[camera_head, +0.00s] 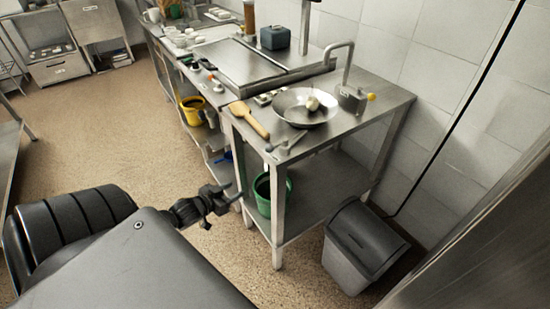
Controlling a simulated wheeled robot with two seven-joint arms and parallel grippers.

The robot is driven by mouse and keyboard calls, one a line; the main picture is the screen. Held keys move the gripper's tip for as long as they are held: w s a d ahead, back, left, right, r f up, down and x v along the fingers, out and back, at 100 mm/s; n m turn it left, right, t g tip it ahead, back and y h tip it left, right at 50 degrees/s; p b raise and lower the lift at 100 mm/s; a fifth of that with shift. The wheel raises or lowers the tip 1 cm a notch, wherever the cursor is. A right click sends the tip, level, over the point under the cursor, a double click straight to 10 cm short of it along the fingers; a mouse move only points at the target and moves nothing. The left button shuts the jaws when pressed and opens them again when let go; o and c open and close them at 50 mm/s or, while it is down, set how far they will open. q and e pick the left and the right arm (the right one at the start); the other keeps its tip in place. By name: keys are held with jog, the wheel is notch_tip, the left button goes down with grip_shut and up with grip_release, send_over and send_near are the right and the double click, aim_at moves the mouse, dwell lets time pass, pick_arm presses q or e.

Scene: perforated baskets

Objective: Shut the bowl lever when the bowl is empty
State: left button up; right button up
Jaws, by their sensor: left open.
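A wide metal bowl (288,104) sits on the steel table at the right. It holds a small pale object (312,103), so it does not look empty. A small metal box (351,99) with a yellow knob (371,97) stands at the bowl's right; the knob may be the lever's end, but its position is too small to tell. My left gripper (232,196) is open and empty, low in front of the table's near left leg, well apart from the bowl. My right gripper is not in view.
A wooden paddle (248,118) lies left of the bowl, and a curved tap (345,58) rises behind it. A green bucket (264,190) stands on the lower shelf. A grey bin (360,245) stands on the floor at the right. The floor at the left is open.

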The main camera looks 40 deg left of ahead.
pick_arm(q)
jog(key=w+d+r+m+t+h+b, duration=0.2)
jog(key=d+r+m+t+h+b, duration=0.1)
jog(key=r, duration=0.9)
jog(key=m+h+b, duration=0.1)
jog(key=m+h, duration=0.1)
send_near(267, 149)
jog(key=w+f, duration=0.1)
jog(key=w, duration=0.2)
jog(key=x, duration=1)
jog(key=shift+w+d+r, duration=0.1)
jog(key=shift+w+d, duration=0.1)
jog(key=shift+w, duration=0.05)
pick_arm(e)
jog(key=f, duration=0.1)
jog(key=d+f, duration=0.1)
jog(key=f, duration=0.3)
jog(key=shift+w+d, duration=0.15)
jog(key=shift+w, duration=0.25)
pick_arm(q)
jog(key=c, duration=0.9)
